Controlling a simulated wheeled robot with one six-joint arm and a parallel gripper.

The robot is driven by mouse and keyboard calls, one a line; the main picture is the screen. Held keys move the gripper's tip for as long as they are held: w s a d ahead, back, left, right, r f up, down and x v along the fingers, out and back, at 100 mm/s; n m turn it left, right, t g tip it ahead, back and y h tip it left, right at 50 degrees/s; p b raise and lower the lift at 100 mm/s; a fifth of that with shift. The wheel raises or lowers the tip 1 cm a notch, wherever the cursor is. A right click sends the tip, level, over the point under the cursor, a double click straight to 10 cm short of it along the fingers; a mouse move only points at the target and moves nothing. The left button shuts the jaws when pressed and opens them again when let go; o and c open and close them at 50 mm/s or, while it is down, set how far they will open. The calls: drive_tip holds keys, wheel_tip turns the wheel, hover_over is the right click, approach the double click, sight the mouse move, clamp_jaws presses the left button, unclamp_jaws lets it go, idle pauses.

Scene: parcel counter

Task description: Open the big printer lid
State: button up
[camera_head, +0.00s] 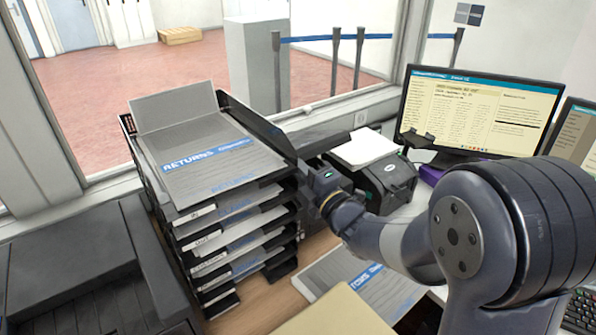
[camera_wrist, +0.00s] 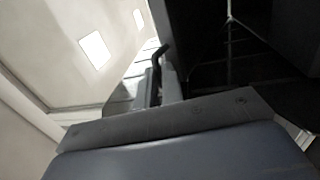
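My arm reaches from the lower right to the wrist end of my gripper (camera_head: 324,178), beside the right side of the tray stack. Its fingertips are hidden in the head view. In the wrist view, a grey bar with screws and a blue-grey body fill the bottom, so its opening does not show. A large dark machine (camera_head: 85,275) with a ribbed top stands at the lower left, partly cut off. A smaller black printer (camera_head: 392,183) with a white sheet on top sits behind my wrist. I cannot tell for certain which is the big printer, or how its lid stands.
A stack of dark trays (camera_head: 215,225) with returns sheets stands left of my gripper. A monitor (camera_head: 480,115) and a keyboard (camera_head: 581,308) are at the right. A flat printed sheet (camera_head: 385,292) lies under my arm. A dark body (camera_wrist: 225,60) is close in the wrist view.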

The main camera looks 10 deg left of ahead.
drive_tip(key=o, duration=0.4)
drive_tip(key=shift+d+r, duration=0.1)
drive_tip(key=shift+s, duration=0.1)
drive_tip(key=b+v, duration=0.2)
drive_tip(key=v, duration=0.9)
drive_tip(key=p+x, duration=0.2)
drive_tip(key=x, duration=0.9)
drive_tip(key=shift+s+d+f, duration=0.15)
drive_tip(key=shift+d+f, duration=0.05)
drive_tip(key=shift+f, duration=0.55)
drive_tip(key=shift+s+d+f, duration=0.15)
drive_tip(key=shift+s+f, duration=0.05)
drive_tip(key=shift+f, duration=0.6)
drive_tip(key=shift+s+d+f, duration=0.15)
drive_tip(key=shift+d+f, duration=0.05)
drive_tip(key=shift+f, duration=0.55)
